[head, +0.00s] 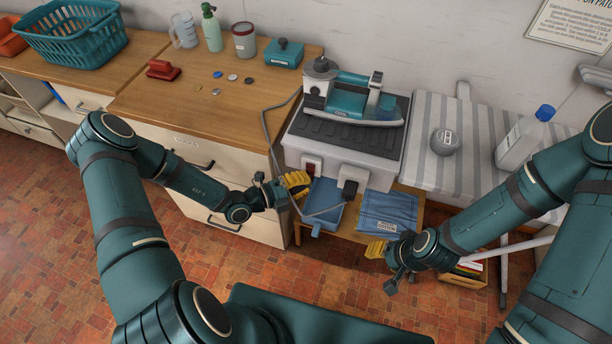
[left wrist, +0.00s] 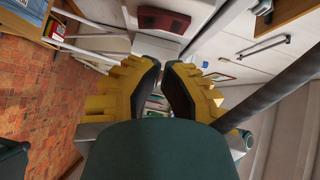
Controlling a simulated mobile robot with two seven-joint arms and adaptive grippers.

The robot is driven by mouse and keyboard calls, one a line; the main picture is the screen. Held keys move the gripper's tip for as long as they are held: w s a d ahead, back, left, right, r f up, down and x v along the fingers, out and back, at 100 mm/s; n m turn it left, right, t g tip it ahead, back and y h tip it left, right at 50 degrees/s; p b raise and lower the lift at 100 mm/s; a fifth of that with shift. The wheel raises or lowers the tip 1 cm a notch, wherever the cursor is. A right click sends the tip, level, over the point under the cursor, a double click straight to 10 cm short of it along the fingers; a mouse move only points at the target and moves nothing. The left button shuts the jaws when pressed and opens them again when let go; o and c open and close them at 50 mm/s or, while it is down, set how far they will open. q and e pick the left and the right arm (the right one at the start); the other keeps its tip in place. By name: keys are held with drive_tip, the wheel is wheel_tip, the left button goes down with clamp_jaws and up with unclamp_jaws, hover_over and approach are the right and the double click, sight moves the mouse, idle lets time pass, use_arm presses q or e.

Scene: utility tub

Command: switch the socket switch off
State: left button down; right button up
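The socket switch (head: 311,167) is a small dark red rocker on the white front of the box under the iron. In the left wrist view the red switch (left wrist: 163,20) is large, on a pale plate beyond the fingertips. Whether it is on or off I cannot tell. My left gripper (head: 298,184) has yellow fingers and is just below the switch, apart from it. In the left wrist view its dark finger pads (left wrist: 164,68) nearly meet at the tips, with nothing between them. My right gripper (head: 376,249) is lower right, near the blue cloth; its opening is unclear.
The iron (head: 350,100) stands on the box. Blue cloths (head: 387,212) lie on a low shelf below. A wooden counter (head: 140,98) is left and a striped ironing board (head: 475,150) right.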

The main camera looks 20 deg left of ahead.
use_arm(q)
drive_tip(key=f+v, duration=0.1)
drive_tip(key=v, duration=0.9)
drive_tip(key=shift+s+r, duration=0.4)
use_arm(e)
drive_tip(key=shift+r, duration=0.45)
use_arm(q)
drive_tip(key=shift+d, duration=0.1)
drive_tip(key=s+d+f+m+g+y, duration=0.2)
drive_tip(key=s+d+m+g, duration=0.4)
drive_tip(key=m, duration=0.6)
drive_tip(key=s+d+f+m+g+y, duration=0.2)
drive_tip(key=s+d+m+g, duration=0.2)
drive_tip(key=s+m+g, duration=0.65)
drive_tip(key=w+d+r+m+t+y, duration=0.1)
drive_tip(key=w+m+t+y, duration=0.3)
drive_tip(key=m, duration=1.7)
drive_tip(key=w+t, duration=0.3)
drive_tip(key=w, duration=0.2)
drive_tip(key=shift+w+d+r+y, duration=0.3)
drive_tip(key=shift+d+r+y, duration=0.1)
